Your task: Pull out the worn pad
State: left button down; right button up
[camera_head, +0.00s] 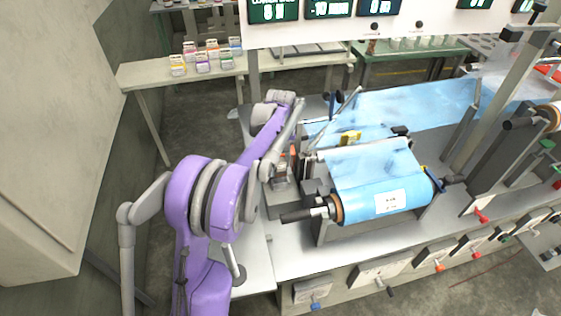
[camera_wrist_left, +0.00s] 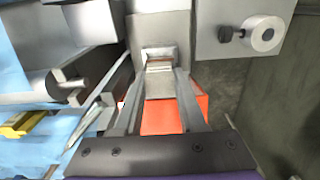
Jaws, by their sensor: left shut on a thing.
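My left gripper (camera_wrist_left: 160,68) reaches into the sealing machine beside the film. Its two fingers close in on a small pale metal slot, where a thin brownish edge, apparently the worn pad (camera_wrist_left: 159,61), shows between the fingertips. The pad is mostly hidden by the fingers and housing, and I cannot tell how deep it sits. In the head view, my purple left arm curves to the machine's left end, and its fingertips are hard to make out there. My right gripper is not in view.
An orange-red block (camera_wrist_left: 173,112) lies beneath the fingers. A blue film roll (camera_head: 385,199) sits at the machine's front, right of my left arm. A yellow part (camera_head: 350,138) stands behind it. A side table (camera_head: 140,76) with small boxes is at the back left.

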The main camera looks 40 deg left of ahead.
aim_at(280, 160)
pick_arm(q)
jog(key=shift+r, duration=0.15)
jog(key=shift+r+p, duration=0.7)
jog(key=shift+r, duration=0.7)
